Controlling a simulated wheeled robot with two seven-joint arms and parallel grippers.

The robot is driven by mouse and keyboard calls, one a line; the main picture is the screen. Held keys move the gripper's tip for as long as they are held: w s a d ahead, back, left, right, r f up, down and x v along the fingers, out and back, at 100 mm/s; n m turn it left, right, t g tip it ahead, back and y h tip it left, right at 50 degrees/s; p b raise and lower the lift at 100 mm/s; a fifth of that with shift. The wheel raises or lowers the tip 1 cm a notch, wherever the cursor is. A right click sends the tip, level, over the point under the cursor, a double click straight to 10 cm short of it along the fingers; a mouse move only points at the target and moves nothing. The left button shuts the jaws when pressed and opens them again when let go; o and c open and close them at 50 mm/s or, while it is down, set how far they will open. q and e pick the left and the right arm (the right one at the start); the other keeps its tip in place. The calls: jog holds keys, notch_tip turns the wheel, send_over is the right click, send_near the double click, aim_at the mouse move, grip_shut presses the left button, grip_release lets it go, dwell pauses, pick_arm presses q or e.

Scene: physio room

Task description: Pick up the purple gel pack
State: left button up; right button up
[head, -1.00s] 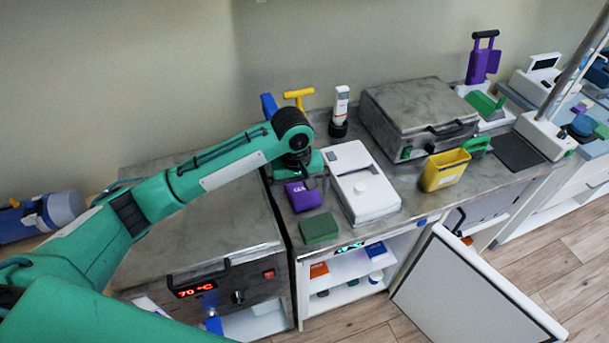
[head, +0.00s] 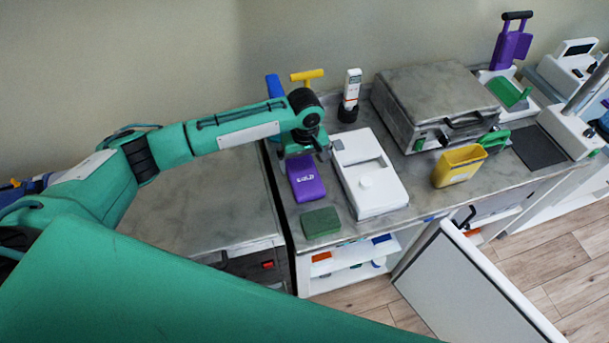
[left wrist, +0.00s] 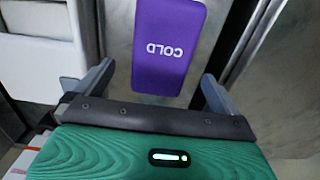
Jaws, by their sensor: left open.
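The purple gel pack (head: 306,177), with white lettering, lies flat on the grey counter (head: 268,150) between a green block and the wall side. My left gripper (head: 304,143) is at the pack's far end, by the wall side, and its fingers are hard to make out in the head view. In the left wrist view the pack (left wrist: 168,45) reads "COLD" and lies ahead of and between the two open fingers of my left gripper (left wrist: 157,73). Nothing is held. My right gripper is not in view.
A white device (head: 372,178) stands close to the right of the pack. The green block (head: 321,222) lies nearer the counter's front edge. A blue and a yellow-handled item (head: 306,76) stand behind my gripper. A yellow container (head: 459,166) is farther right.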

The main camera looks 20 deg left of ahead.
aim_at(304, 175)
pick_arm(q)
jog(key=f, duration=0.1)
jog(key=f+p, duration=0.1)
jog(key=f, duration=0.1)
jog(key=shift+s+f, duration=0.3)
jog(key=shift+s, duration=0.05)
jog(key=shift+f+p, duration=0.3)
jog(key=shift+f, duration=0.25)
jog(key=c, duration=1)
jog(key=shift+c, duration=0.7)
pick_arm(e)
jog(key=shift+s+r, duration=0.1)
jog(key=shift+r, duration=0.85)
